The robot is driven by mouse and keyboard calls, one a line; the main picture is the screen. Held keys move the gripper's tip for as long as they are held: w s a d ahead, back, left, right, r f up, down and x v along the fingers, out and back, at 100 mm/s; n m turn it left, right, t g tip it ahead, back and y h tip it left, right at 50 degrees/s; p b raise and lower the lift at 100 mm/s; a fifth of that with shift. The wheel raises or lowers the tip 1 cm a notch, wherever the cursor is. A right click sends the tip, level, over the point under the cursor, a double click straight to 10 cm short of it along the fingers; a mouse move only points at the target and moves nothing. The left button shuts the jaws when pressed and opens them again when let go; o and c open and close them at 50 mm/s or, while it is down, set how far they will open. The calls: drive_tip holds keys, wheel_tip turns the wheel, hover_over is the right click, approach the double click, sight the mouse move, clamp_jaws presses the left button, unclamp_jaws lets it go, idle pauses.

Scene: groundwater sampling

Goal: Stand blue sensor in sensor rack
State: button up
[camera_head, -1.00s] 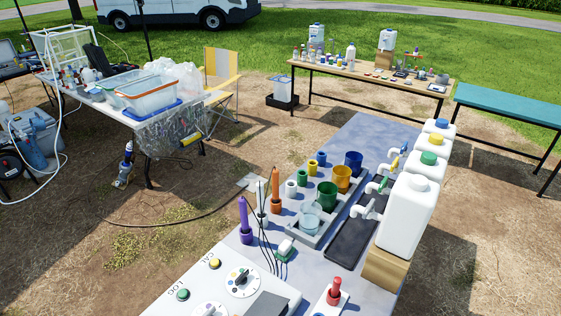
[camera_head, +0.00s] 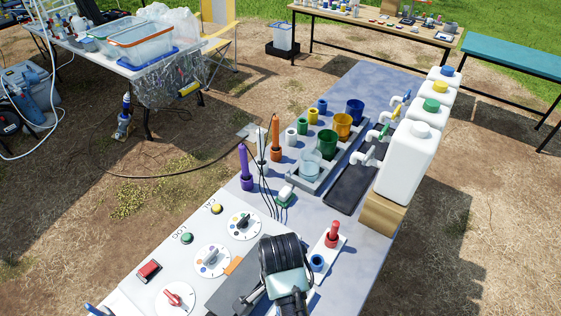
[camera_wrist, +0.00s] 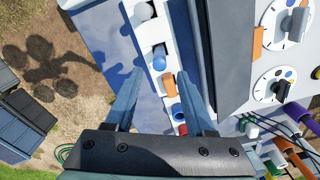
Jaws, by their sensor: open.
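A blue round-topped piece (camera_wrist: 159,60), which looks like the blue sensor, sits on a white strip in the wrist view, between my open fingertips. My gripper (camera_wrist: 159,73) is empty, with one finger on either side of the piece and a gap visible around it. The white strip (camera_head: 340,241), possibly the sensor rack, lies right of my wrist in the head view. It bears an upright red piece (camera_head: 333,234) and a blue ring-shaped socket (camera_head: 317,263). My wrist hides its near part, and my fingertips are hidden in the head view.
A panel with dials (camera_head: 243,224) and a dark box (camera_wrist: 220,55) lie beside the strip. Purple (camera_head: 245,165) and orange (camera_head: 276,137) probes with cables stand farther along. Cups, a black tray (camera_head: 348,190) and white jugs (camera_head: 405,160) line the table's far part.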

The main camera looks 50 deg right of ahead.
drive_tip(key=shift+r, duration=1.9)
drive_tip(key=w+r+n+t+h, duration=0.3)
drive_tip(key=w+r+n+t, duration=0.35)
drive_tip(key=w+r, duration=0.95)
drive_tip(key=w+a+r+n+t+h, duration=0.1)
drive_tip(key=w+a+r+n+t, duration=0.2)
drive_tip(key=r, duration=0.5)
drive_tip(key=w+a+r+n+t, duration=0.2)
drive_tip(key=w+r+t, duration=0.15)
drive_tip(key=r, duration=0.35)
drive_tip(key=s+a+r+n+t, duration=0.1)
drive_tip(key=a+r+n+t, duration=0.2)
drive_tip(key=r, duration=0.5)
drive_tip(key=a+r+n+t, duration=0.1)
drive_tip(key=a+r+t, duration=0.25)
drive_tip(key=r, duration=0.45)
drive_tip(key=s+a+r+n+t+y, duration=0.1)
drive_tip(key=s+a+r+n+t, duration=0.2)
drive_tip(key=s+r, duration=0.3)
drive_tip(key=s+a+r+n+t+y, duration=0.2)
drive_tip(key=s+a+r+t, duration=0.3)
drive_tip(key=r, duration=0.6)
drive_tip(key=shift+s+a+r+n+y, duration=0.15)
drive_tip(key=shift+s+a+n+y, duration=0.2)
drive_tip(key=shift+a+n, duration=0.25)
